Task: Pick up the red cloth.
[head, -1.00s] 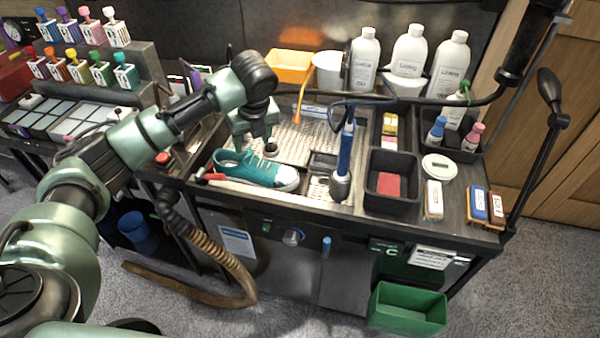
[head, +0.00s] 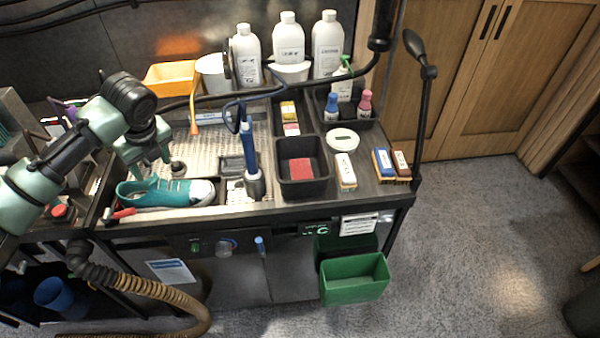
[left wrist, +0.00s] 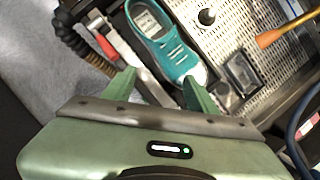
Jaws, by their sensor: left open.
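The red cloth (head: 301,169) lies in a small dark square bin (head: 303,188) on the workbench, right of the blue-handled tool. My left gripper (head: 157,170) is open and empty above the teal sneaker (head: 165,193), well to the left of the bin. In the left wrist view its two green fingers (left wrist: 158,92) are spread apart, with the sneaker (left wrist: 165,40) beyond them. The cloth does not show in the left wrist view. My right gripper is not in view.
A blue-handled tool (head: 247,150) stands between the sneaker and the bin. A white round dish (head: 342,138) and brushes (head: 345,170) lie right of the bin. White bottles (head: 288,45) stand behind. A green bin (head: 354,280) hangs at the front. A dark hose crosses above the bench.

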